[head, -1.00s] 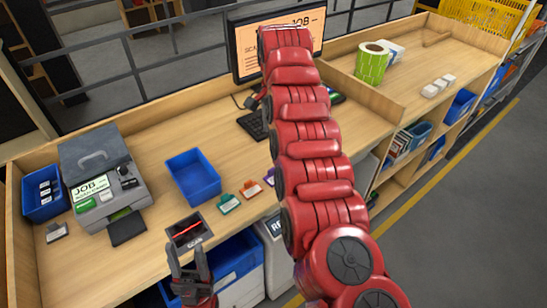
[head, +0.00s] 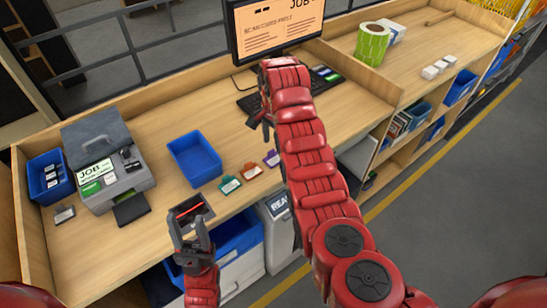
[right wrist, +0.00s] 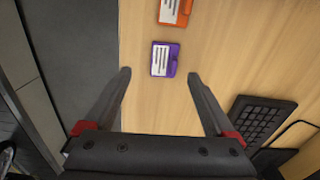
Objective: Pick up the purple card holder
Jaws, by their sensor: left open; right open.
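The purple card holder (head: 272,158) lies on the wooden desk near its front edge, with a white label. In the right wrist view it (right wrist: 164,59) shows between and just beyond the fingertips. My right gripper (head: 259,122) is open and empty above the desk, behind the card holder in the head view; in the right wrist view its two fingers (right wrist: 159,75) are spread apart. My left gripper (head: 191,226) is open and empty in front of the desk edge, by the scanner plate.
An orange card holder (head: 251,171) and a green one (head: 230,186) lie in a row left of the purple one. A blue tray (head: 194,160) sits behind them. A keyboard (head: 250,106) and monitor (head: 272,32) stand at the back.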

